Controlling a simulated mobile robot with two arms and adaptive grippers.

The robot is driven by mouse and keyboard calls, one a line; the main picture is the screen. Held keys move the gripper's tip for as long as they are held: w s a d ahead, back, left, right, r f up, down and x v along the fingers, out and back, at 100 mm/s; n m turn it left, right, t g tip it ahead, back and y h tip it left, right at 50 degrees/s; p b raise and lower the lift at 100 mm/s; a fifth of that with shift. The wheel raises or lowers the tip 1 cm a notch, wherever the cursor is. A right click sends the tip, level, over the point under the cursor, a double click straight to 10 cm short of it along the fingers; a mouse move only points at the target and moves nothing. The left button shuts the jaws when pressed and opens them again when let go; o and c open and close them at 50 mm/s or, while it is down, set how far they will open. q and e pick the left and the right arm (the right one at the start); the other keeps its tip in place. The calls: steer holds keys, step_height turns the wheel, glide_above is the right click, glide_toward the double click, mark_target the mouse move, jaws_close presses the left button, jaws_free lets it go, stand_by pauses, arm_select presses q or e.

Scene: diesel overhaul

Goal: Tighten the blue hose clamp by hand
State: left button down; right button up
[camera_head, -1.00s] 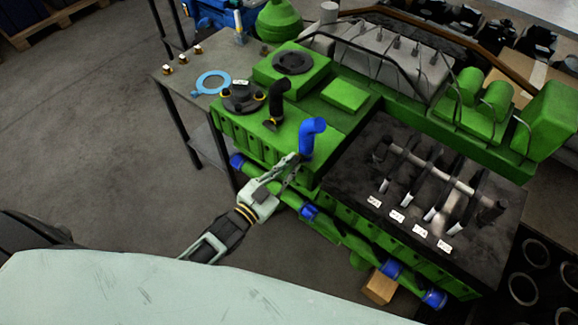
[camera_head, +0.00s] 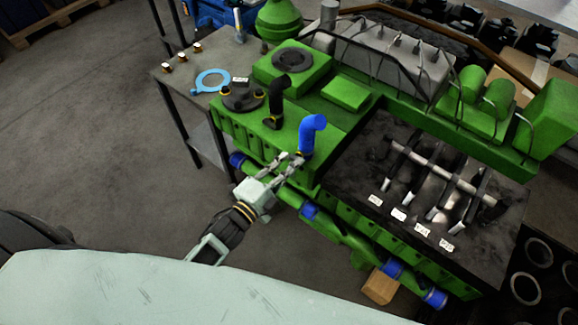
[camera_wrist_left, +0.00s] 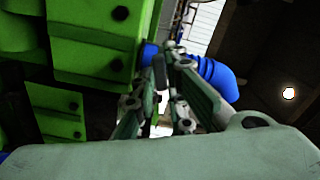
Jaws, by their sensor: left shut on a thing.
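The blue hose (camera_head: 312,131) is an upright elbow on the green engine (camera_head: 340,120); it also shows in the wrist view (camera_wrist_left: 219,78). The blue hose clamp is a small yellowish band at the foot of this hose, partly hidden by my fingers. My left gripper (camera_head: 293,158) reaches up from the lower left to the hose's foot and is shut on the clamp there. In the wrist view its fingertips (camera_wrist_left: 168,55) meet the blue hose's lower end; the clamp itself cannot be made out there. My right gripper is not in view.
A black hose (camera_head: 277,98) with its own yellow clamp stands left of the blue one. A green pipe with blue joints (camera_head: 310,211) runs along the engine's near side, below my gripper. A dark tray with white labels (camera_head: 398,215) lies to the right. The floor at left is clear.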

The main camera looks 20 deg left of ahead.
arm_select(q)
steer(key=shift+s+f+m+b, duration=0.15)
steer(key=shift+m+b, duration=1.5)
steer(key=shift+m, duration=1.8)
steer(key=shift+f+m+b, duration=0.2)
steer(key=shift+m+b, duration=1.4)
steer(key=shift+m, duration=1.85)
steer(key=c, duration=1.8)
jaws_free()
steer(key=shift+r, duration=0.2)
steer(key=v, duration=1.2)
